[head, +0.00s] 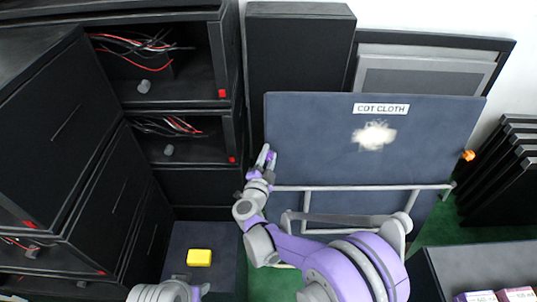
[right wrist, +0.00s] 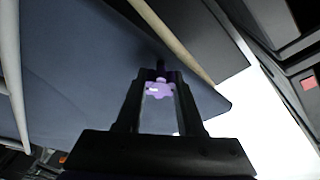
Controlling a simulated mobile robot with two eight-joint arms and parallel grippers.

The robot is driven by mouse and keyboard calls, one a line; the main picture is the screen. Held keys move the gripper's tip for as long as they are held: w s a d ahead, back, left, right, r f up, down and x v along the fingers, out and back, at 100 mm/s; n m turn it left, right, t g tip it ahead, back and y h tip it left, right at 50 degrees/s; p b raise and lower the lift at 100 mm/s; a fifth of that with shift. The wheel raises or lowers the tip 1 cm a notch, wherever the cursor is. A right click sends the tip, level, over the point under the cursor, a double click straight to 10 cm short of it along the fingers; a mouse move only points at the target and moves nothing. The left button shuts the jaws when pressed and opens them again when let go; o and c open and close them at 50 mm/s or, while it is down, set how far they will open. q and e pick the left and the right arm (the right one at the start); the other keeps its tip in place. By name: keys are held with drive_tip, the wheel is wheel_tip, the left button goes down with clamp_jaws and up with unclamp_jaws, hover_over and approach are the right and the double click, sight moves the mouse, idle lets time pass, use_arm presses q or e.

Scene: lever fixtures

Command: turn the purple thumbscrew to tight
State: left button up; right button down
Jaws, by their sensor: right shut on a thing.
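The purple thumbscrew (head: 272,157) sits at the left edge of the dark blue-grey panel (head: 325,140) in the head view. My right gripper (head: 263,168) reaches up to it from below. In the right wrist view the purple thumbscrew (right wrist: 159,90) shows between the two dark fingers of my right gripper (right wrist: 160,85), which is shut on it. A small pale mark shows on the thumbscrew's head. The fingers partly hide it in the head view, and I cannot tell how tight it is.
An orange knob (head: 468,155) sits at the panel's right edge. A grey rail (head: 350,187) crosses the panel's lower part. Black cabinets (head: 60,120) with wires and red squares stand on the left. A yellow block (head: 199,257) lies low on a dark surface. Black slabs (head: 505,165) stand at the right.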

drive_tip(key=m+g, duration=0.1)
drive_tip(key=m, duration=0.3)
drive_tip(key=shift+h+p, duration=0.3)
drive_tip(key=shift+m+g+p, duration=0.3)
drive_tip(key=shift+m+g, duration=0.2)
drive_tip(key=shift+m, duration=1.2)
drive_tip(key=c, duration=0.5)
unclamp_jaws()
drive_tip(key=shift+s, duration=0.1)
drive_tip(key=p+v, duration=0.1)
drive_tip(key=v, duration=0.9)
drive_tip(key=shift+s+a+r, duration=0.15)
drive_tip(key=shift+s, duration=0.2)
